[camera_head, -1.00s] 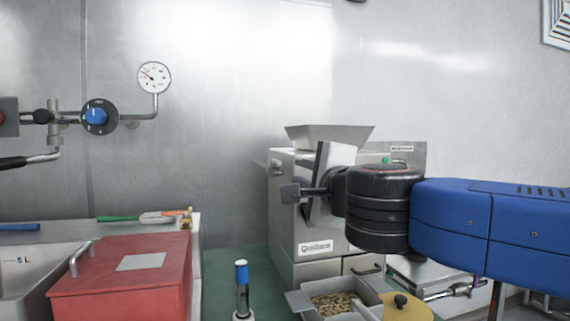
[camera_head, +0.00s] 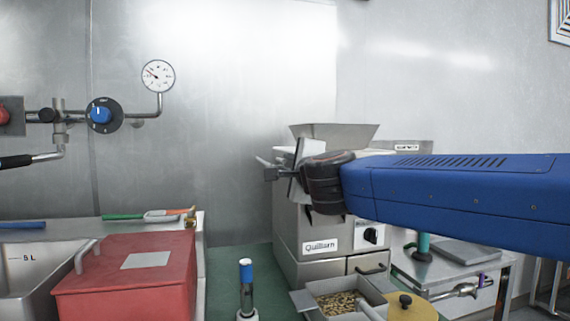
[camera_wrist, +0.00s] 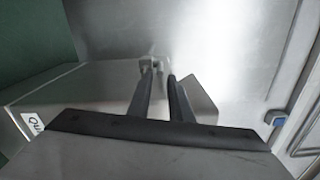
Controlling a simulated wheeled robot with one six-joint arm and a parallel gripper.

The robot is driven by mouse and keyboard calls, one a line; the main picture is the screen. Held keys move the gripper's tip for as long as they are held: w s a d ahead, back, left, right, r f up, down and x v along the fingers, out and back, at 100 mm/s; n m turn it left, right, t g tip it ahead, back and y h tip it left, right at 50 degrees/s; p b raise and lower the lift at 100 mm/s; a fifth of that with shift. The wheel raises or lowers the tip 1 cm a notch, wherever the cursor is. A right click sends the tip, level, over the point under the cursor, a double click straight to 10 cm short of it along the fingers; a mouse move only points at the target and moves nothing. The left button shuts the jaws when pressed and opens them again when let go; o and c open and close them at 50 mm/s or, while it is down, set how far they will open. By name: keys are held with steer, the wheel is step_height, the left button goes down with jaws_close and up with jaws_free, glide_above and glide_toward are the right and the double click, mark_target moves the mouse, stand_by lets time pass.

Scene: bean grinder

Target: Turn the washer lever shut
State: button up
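The pictures do not label the washer lever. A short pale metal lever (camera_head: 263,162) sticks out from the upper left side of the grinder (camera_head: 311,222). My gripper (camera_head: 270,174) is just below and beside it at the grinder's left side; I cannot tell if they touch. In the wrist view my gripper (camera_wrist: 160,72) shows two dark fingers with a gap between them. A small metal fitting (camera_wrist: 150,62) lies at or just beyond the left fingertip. Nothing is clearly held.
A blue valve knob (camera_head: 100,115) and a pressure gauge (camera_head: 158,76) are on the wall pipes at left. The grinder's hopper (camera_head: 333,133) rises behind my gripper.

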mark_target(284, 162)
steer(key=shift+x, duration=2.1)
jaws_close()
